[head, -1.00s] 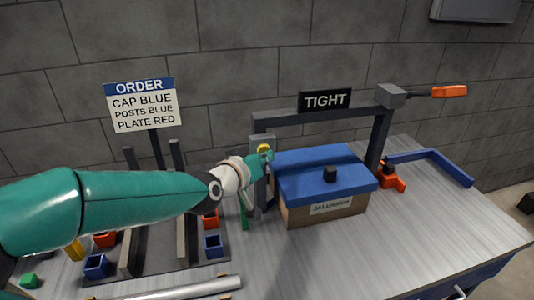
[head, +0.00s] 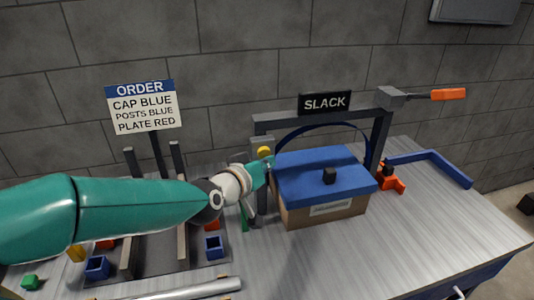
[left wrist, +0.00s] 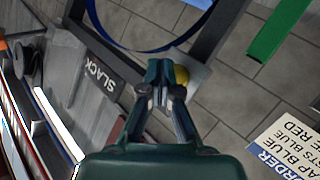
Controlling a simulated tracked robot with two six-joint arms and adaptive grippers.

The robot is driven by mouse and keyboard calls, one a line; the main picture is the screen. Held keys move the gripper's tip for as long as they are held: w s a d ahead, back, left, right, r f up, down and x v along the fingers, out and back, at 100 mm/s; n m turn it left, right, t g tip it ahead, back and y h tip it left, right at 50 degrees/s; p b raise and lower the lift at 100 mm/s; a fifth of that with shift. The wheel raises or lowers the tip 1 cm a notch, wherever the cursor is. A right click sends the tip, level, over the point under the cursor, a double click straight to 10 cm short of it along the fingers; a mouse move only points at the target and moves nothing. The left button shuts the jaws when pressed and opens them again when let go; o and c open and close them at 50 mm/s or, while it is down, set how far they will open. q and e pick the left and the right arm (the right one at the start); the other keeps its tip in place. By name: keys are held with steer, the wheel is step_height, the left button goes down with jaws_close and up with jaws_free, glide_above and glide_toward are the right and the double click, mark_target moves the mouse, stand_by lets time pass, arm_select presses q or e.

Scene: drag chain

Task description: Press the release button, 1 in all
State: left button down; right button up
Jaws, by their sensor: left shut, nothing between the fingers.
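The yellow release button (head: 264,152) sits on a grey plate (head: 258,143) on the left post of the dark frame. The button also shows in the left wrist view (left wrist: 181,76), partly behind my fingers. My left gripper (head: 268,164) is shut and empty, its tips close below the button in the head view. I cannot tell whether they touch it. In the left wrist view the gripper (left wrist: 160,72) covers the button's near side. The sign (head: 325,103) on the frame reads SLACK. A blue strap (head: 320,126) arches loosely above the blue-lidded box (head: 325,206). My right gripper is not in view.
An orange-handled lever (head: 448,94) sticks out right of the frame. A blue angled bar (head: 435,160) and an orange clamp (head: 391,182) lie right of the box. An order sign (head: 143,106) stands at the left. The table's right front is clear.

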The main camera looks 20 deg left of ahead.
arm_select(q)
steer(key=shift+s, duration=0.1)
steer(key=s+d+p, duration=0.1)
steer(key=s, duration=0.1)
steer(key=s+d, duration=0.1)
steer(key=s, duration=0.1)
steer(key=shift+d+p, duration=0.35)
steer(key=shift+d, duration=0.05)
stand_by(0.8)
